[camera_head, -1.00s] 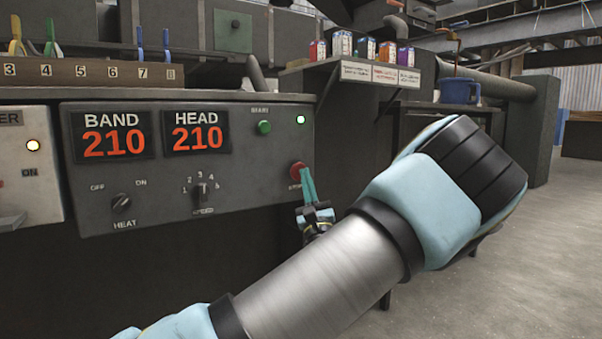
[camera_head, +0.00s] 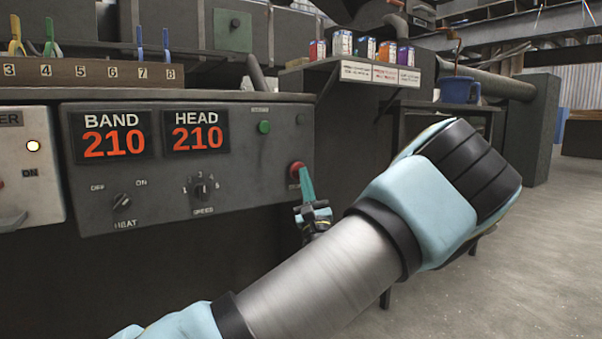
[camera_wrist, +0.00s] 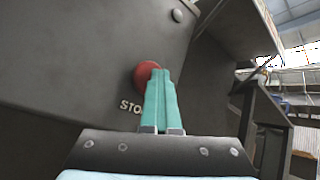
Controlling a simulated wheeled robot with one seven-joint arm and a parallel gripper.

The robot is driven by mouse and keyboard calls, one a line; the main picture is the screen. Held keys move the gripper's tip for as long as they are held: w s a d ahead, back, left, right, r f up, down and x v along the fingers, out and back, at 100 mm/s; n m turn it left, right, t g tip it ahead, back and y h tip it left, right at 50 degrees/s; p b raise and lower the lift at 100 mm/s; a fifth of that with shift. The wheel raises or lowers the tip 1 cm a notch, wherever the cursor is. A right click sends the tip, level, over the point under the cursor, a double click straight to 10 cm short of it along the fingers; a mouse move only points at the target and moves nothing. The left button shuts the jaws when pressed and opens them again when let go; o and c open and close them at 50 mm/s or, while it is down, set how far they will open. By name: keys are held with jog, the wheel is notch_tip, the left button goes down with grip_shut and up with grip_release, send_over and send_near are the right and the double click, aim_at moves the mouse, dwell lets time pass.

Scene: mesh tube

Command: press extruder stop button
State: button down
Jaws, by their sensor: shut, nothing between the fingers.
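The red stop button (camera_head: 296,168) sits at the right end of the dark control panel (camera_head: 255,180). In the wrist view the red button (camera_wrist: 143,75) is a round knob above a partly hidden "STO" label. My gripper (camera_head: 302,168) is shut and empty, with its teal fingertips at the button. In the wrist view the gripper tips (camera_wrist: 160,73) overlap the button's right side and hide part of it. They look in contact with it, but the exact depth is hard to tell. The indicator lamp (camera_head: 300,119) above the button is dark.
The panel also has a green button (camera_head: 264,127), a heat knob (camera_head: 122,201), a speed knob (camera_head: 203,188) and two displays reading 210. A shelf (camera_head: 345,62) with small boxes stands behind, right of the panel. Open floor (camera_head: 530,240) lies to the right.

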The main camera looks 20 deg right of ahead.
jog(key=shift+s+d+p, duration=0.2)
jog(key=shift+s+p, duration=0.45)
jog(key=shift+s, duration=0.5)
jog(key=s+p, duration=0.1)
jog(key=s, duration=0.1)
jog(key=s+d+p, duration=0.1)
jog(key=s, duration=0.2)
jog(key=shift+p, duration=0.35)
